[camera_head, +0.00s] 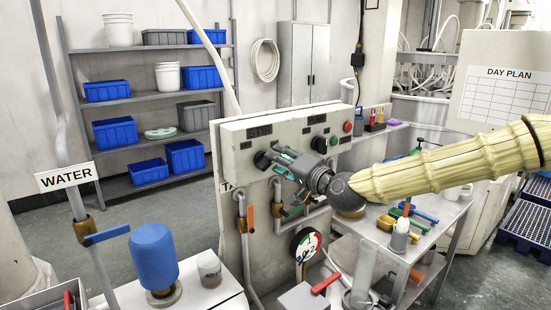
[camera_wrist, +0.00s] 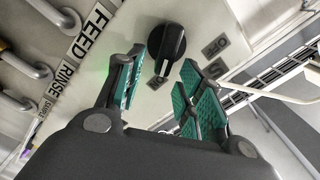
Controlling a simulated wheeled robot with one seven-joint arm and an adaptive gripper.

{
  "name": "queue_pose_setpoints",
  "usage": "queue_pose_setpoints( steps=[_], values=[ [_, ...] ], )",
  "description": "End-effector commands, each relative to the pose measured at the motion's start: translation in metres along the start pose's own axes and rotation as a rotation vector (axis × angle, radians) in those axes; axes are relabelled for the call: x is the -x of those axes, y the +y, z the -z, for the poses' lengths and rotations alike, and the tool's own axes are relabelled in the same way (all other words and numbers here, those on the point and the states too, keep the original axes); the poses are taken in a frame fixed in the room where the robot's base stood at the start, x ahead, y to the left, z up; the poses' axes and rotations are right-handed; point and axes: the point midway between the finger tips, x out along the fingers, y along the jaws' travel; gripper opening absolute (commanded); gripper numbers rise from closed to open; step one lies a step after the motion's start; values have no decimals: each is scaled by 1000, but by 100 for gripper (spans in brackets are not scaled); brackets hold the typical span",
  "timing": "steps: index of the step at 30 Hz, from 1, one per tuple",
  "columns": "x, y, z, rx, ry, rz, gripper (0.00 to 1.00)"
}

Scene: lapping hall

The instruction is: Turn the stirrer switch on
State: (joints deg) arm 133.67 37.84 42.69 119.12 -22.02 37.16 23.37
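A pale control panel box (camera_head: 290,125) carries dark rotary knobs. One black knob (camera_head: 262,160) is at its left, beside the fingertips of my gripper (camera_head: 277,160). In the wrist view a black knob (camera_wrist: 166,45) with a light pointer line sits just beyond and between the fingertips of my gripper (camera_wrist: 160,72). The green-padded fingers are spread, one on each side, and appear not to touch the knob. Small label plates beside it (camera_wrist: 215,47) are turned over and hard to read. A second dark knob (camera_head: 319,144) is farther right on the panel.
A green button (camera_head: 334,141) and a red button (camera_head: 347,126) are on the panel's right. Pipes with an orange-handled valve (camera_head: 250,216) and a pressure gauge (camera_head: 305,245) are below. FEED (camera_wrist: 82,47) and RINSE labels show at left in the wrist view.

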Motion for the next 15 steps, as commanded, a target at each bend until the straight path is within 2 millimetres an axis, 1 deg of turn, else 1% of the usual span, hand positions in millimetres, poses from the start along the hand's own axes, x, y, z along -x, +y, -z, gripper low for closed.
queue_pose_setpoints(
  steps=[1, 3, 9, 15],
  values=[
    [10, 0, 1, -1, 1, 0, 38],
    [22, 0, 1, -1, 2, 0, 38],
    [55, 0, 2, -1, 2, 0, 38],
    [79, 0, 2, -1, 3, 0, 38]
  ],
)
